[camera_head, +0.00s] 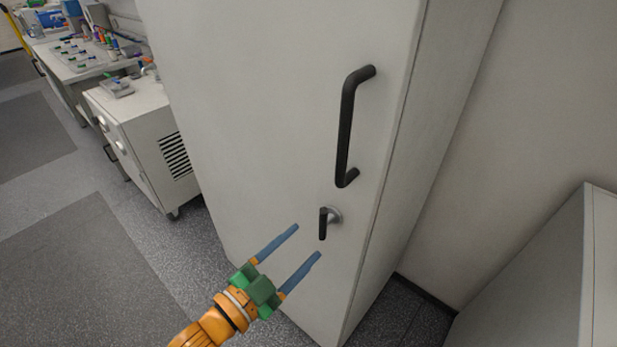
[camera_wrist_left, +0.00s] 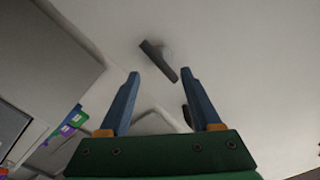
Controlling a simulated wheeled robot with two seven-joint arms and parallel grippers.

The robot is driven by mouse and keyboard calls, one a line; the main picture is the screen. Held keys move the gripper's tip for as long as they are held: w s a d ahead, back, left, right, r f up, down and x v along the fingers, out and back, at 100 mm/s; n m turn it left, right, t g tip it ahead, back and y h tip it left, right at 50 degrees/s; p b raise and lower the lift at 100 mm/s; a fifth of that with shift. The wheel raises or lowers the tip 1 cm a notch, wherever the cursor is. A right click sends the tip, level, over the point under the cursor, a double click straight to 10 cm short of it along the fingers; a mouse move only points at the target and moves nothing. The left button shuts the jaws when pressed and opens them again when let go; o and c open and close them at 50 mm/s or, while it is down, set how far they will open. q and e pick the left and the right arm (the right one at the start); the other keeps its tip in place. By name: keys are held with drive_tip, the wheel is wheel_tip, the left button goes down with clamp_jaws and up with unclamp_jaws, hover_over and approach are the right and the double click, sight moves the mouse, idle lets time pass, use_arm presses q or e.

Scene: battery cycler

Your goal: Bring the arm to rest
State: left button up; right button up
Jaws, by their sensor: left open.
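My left gripper (camera_head: 308,241) is open, with its two blue fingers apart and nothing between them. It is in front of the tall white cabinet (camera_head: 265,110), just below and left of the small dark latch lever (camera_head: 323,224). The lever hangs straight down on its round metal base. The long black door handle (camera_head: 345,125) is above it. The cabinet door looks closed. In the left wrist view, the open fingers (camera_wrist_left: 160,72) point at the pale door, and a dark lever (camera_wrist_left: 158,60) lies beyond their tips. My right gripper is in neither view.
A low white wheeled unit (camera_head: 145,140) stands left of the cabinet. Behind it, a bench (camera_head: 75,65) holds bottles and small items. A grey-white box-like unit (camera_head: 545,275) stands at the lower right. Open floor (camera_head: 90,265) lies at the left.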

use_arm(q)
drive_tip(key=w+a+f+n+g+y, duration=0.1)
drive_tip(key=a+f+n+y, duration=0.15)
drive_tip(key=f, duration=0.55)
drive_tip(key=w+a+f+n+g+y, duration=0.1)
drive_tip(key=a+f+n+y, duration=0.2)
drive_tip(key=f, duration=0.5)
drive_tip(key=s+a+f+n+g+y, duration=0.1)
drive_tip(key=s+a+f+g+y, duration=0.1)
drive_tip(key=s+a+f, duration=0.35)
drive_tip(key=s+a+f+n+g+y, duration=0.1)
drive_tip(key=s+a+f+g, duration=0.1)
drive_tip(key=f, duration=0.7)
drive_tip(key=s+f+n+g, duration=0.1)
drive_tip(key=s+f, duration=0.3)
drive_tip(key=s, duration=0.4)
drive_tip(key=s+f+n+g+y, duration=0.1)
drive_tip(key=s+f+g, duration=0.3)
drive_tip(key=s, duration=0.4)
drive_tip(key=s+a+f+n+g+y, duration=0.1)
drive_tip(key=s+f+n+g, duration=0.1)
drive_tip(key=s+f, duration=0.3)
drive_tip(key=s, duration=0.4)
drive_tip(key=shift+f+g, duration=0.2)
drive_tip(key=shift+g, duration=0.1)
drive_tip(key=shift+w, duration=0.1)
